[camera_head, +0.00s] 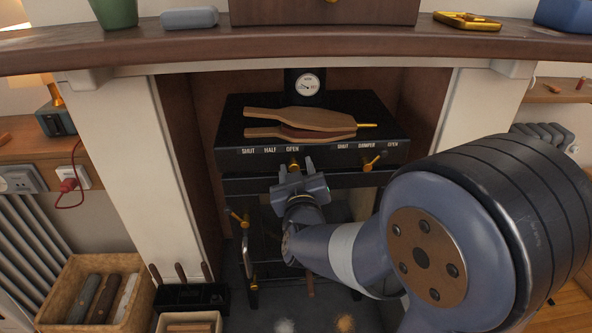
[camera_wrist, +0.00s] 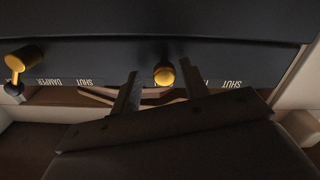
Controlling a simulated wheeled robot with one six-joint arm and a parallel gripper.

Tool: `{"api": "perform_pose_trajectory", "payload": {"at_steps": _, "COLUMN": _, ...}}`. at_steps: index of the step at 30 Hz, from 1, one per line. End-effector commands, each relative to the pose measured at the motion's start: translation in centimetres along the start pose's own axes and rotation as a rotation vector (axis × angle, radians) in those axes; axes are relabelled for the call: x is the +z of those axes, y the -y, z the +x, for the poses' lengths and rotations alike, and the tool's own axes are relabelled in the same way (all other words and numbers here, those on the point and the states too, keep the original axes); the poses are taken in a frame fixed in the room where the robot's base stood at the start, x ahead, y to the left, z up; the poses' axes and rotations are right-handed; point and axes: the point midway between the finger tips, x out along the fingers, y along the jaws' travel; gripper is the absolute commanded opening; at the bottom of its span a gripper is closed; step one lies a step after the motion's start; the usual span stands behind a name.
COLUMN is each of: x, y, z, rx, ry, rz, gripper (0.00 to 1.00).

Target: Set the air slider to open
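The air slider's brass knob (camera_head: 293,164) sits on the black stove front below the word OPEN, at the right end of the SHUT, HALF, OPEN row. My gripper (camera_head: 305,165) is just below and in front of this knob. In the wrist view, which is upside down, the round knob (camera_wrist: 163,75) shows between the two spread fingers of my gripper (camera_wrist: 158,68), with a gap on each side. My gripper is open and holds nothing. The slider's slot and the words beside the knob are partly hidden by the fingers in the wrist view.
The brass damper handle (camera_head: 373,161) is to the right; it shows at left in the wrist view (camera_wrist: 18,65). Wooden bellows (camera_head: 300,118) lie on the stove top (camera_head: 232,122) before a gauge (camera_head: 308,84). The mantel (camera_head: 190,50) overhangs above; white pillars flank the stove.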

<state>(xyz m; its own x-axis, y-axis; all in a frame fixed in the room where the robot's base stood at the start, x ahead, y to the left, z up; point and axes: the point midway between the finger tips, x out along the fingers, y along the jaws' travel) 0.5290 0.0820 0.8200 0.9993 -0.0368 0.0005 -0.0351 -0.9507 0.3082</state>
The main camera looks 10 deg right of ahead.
Motion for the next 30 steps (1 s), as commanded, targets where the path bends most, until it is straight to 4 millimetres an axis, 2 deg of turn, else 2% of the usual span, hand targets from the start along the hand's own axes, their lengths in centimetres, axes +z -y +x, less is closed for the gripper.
{"api": "perform_pose_trajectory", "payload": {"at_steps": 8, "x": -0.1, "y": 0.1, "z": -0.4, "rx": -0.003, "ry": 0.0, "rz": 0.0, "gripper": 0.43}}
{"api": "perform_pose_trajectory", "payload": {"at_steps": 11, "x": -0.1, "y": 0.1, "z": -1.5, "rx": -0.004, "ry": -0.001, "rz": -0.001, "gripper": 0.43}}
{"api": "perform_pose_trajectory", "payload": {"at_steps": 21, "x": -0.2, "y": 0.0, "z": -8.3, "rx": -0.004, "ry": -0.001, "rz": 0.0, "gripper": 0.43}}
{"api": "perform_pose_trajectory", "payload": {"at_steps": 25, "x": -0.1, "y": 0.1, "z": -9.8, "rx": -0.003, "ry": -0.002, "rz": 0.0, "gripper": 0.43}}
{"api": "perform_pose_trajectory", "payload": {"at_steps": 30, "x": 0.0, "y": 0.0, "z": -10.8, "rx": -0.001, "ry": 0.0, "rz": 0.0, "gripper": 0.43}}
